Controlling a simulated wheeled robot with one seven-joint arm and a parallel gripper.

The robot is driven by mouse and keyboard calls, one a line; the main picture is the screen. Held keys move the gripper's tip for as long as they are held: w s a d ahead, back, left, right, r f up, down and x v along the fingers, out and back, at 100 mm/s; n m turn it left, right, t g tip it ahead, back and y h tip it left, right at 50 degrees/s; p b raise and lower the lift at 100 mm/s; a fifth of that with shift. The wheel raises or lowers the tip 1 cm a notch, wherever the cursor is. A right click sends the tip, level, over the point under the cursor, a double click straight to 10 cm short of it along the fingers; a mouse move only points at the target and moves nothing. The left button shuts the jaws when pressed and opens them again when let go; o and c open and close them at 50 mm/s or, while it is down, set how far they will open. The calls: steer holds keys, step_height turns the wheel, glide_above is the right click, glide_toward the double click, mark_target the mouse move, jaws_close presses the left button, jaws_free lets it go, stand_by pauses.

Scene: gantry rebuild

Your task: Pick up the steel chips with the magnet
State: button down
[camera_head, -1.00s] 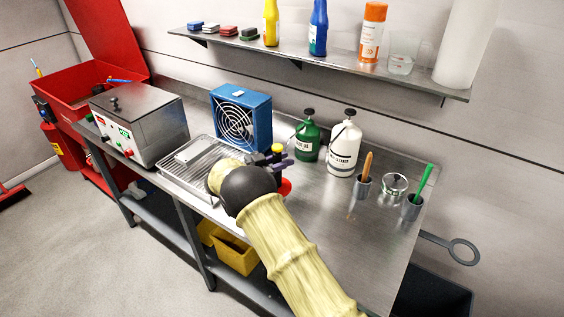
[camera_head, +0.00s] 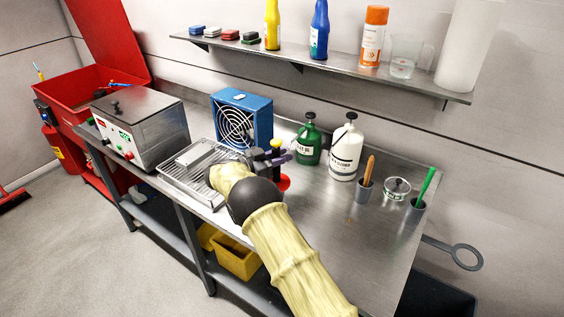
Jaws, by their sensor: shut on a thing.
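My gripper (camera_head: 276,157) is over the middle of the steel bench, to the right of the wire tray. It is shut on a magnet tool with a yellow top (camera_head: 276,145) and a round red lower end (camera_head: 284,183). Its jaws hide the middle of the tool. I cannot tell whether the red end touches the bench. I cannot make out any steel chips; the bench just under my gripper is partly hidden by my arm.
A blue fan (camera_head: 240,118) stands behind the wire tray (camera_head: 172,171). A green bottle (camera_head: 308,143) and a white bottle (camera_head: 345,150) stand close behind my gripper to the right. Cups (camera_head: 364,191) and a glass jar (camera_head: 396,190) are further right. The front right bench is clear.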

steer(key=shift+w+a+f+b, duration=0.15)
steer(key=shift+w+b, duration=0.3)
steer(key=shift+w, duration=0.45)
steer(key=shift+w+a+r+b, duration=0.15)
steer(key=shift+w+b, duration=0.25)
steer(key=shift+w, duration=0.95)
steer(key=shift+s+r, duration=0.1)
steer(key=shift+a+f+b, duration=0.2)
steer(key=shift+f+b, duration=0.6)
steer(key=shift+f, duration=0.1)
steer(key=shift+r, duration=0.15)
